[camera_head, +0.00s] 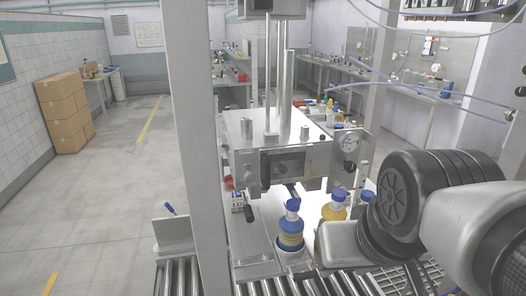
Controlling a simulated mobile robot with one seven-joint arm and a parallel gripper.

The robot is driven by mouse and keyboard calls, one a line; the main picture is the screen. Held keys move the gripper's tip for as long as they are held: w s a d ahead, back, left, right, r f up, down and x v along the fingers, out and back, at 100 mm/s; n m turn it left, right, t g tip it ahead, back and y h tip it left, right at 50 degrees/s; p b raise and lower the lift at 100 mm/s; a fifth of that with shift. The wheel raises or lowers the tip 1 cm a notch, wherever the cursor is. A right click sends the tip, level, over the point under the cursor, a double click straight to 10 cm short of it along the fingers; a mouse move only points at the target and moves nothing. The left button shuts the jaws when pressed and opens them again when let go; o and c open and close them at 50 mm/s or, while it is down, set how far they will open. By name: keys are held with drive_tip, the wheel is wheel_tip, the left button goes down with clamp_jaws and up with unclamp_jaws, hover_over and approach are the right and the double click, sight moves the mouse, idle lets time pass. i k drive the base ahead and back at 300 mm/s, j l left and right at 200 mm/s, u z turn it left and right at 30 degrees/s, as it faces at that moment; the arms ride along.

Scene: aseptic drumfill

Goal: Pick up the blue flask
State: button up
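A flask with a blue cap, blue body parts and a tan band, the blue flask (291,228), stands upright near the front of the bright work surface, below the steel machine. A yellow flask with a blue cap (333,208) stands just to its right and slightly farther back. My arm, with grey and black links, fills the right side of the picture, to the right of both flasks. The fingers of my gripper are not visible, and nothing shows touching the blue flask.
The steel filling machine (280,145) with a gauge (349,142) stands above and behind the flasks. A steel post (190,150) rises at left. Roller conveyors (180,278) run along the front. Cardboard boxes (64,112) are stacked at far left beside open floor.

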sight(291, 226)
drive_tip(key=i+l+u, duration=0.25)
drive_tip(key=l+u, duration=0.25)
drive_tip(key=l, duration=0.25)
drive_tip(key=i+l+u, duration=0.25)
drive_tip(key=l, duration=0.15)
drive_tip(key=k, duration=0.1)
